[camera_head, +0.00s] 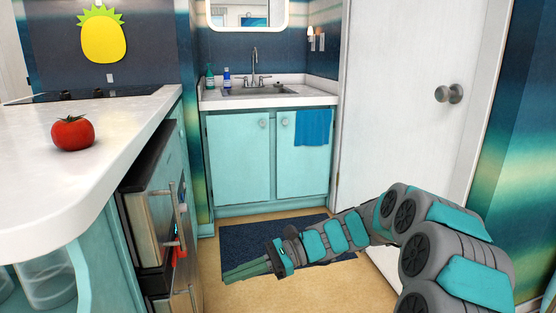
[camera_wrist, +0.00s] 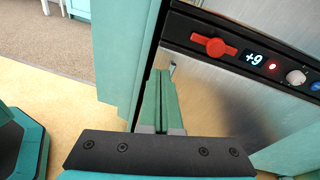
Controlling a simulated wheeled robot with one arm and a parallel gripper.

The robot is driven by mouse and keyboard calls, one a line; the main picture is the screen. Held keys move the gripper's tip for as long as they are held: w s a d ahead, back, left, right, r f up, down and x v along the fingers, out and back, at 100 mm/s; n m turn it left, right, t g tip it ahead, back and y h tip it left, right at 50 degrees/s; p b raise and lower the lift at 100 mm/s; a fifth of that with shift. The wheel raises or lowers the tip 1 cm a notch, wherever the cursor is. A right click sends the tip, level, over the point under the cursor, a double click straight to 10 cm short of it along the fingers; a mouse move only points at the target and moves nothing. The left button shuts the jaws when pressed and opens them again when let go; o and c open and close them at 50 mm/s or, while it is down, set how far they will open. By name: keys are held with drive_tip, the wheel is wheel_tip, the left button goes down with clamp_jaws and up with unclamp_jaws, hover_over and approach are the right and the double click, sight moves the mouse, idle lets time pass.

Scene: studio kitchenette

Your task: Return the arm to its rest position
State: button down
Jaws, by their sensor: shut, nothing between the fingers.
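My arm reaches from the lower right of the head view toward the left, with several grey and teal links. My gripper (camera_head: 228,276) is at its left end, low over the floor and in front of the oven-side cabinets. Its green fingers lie together and hold nothing. In the wrist view the shut fingers (camera_wrist: 160,98) point toward a steel appliance front (camera_wrist: 205,75) with a red handle-like knob (camera_wrist: 214,46) and a display reading +9. I cannot tell whether the fingertips touch the appliance.
A white counter (camera_head: 110,125) with a red tomato (camera_head: 73,133) stands at left. A dark blue mat (camera_head: 245,237) lies before the sink cabinet (camera_head: 238,157). A white door (camera_head: 405,110) is at right. Tan floor (camera_head: 225,298) is open around my gripper.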

drive_tip(key=s+d+r+n+h, duration=0.1)
drive_tip(key=s+d+n+h, duration=0.2)
drive_tip(key=s, duration=0.6)
drive_tip(key=s+d+f+n+t+h+p, duration=0.1)
drive_tip(key=s+d+n+h, duration=0.3)
drive_tip(key=s+d, duration=0.6)
drive_tip(key=s+d+f+n+t+h+p, duration=0.1)
drive_tip(key=s+d+n+h, duration=0.4)
drive_tip(key=s+d, duration=0.5)
drive_tip(key=d+t+h, duration=0.1)
drive_tip(key=h, duration=0.1)
drive_tip(key=shift+s+d+f+t+h+p, duration=0.25)
drive_tip(key=shift+s+d+t+h+p, duration=0.05)
drive_tip(key=shift+s+h+p, duration=0.1)
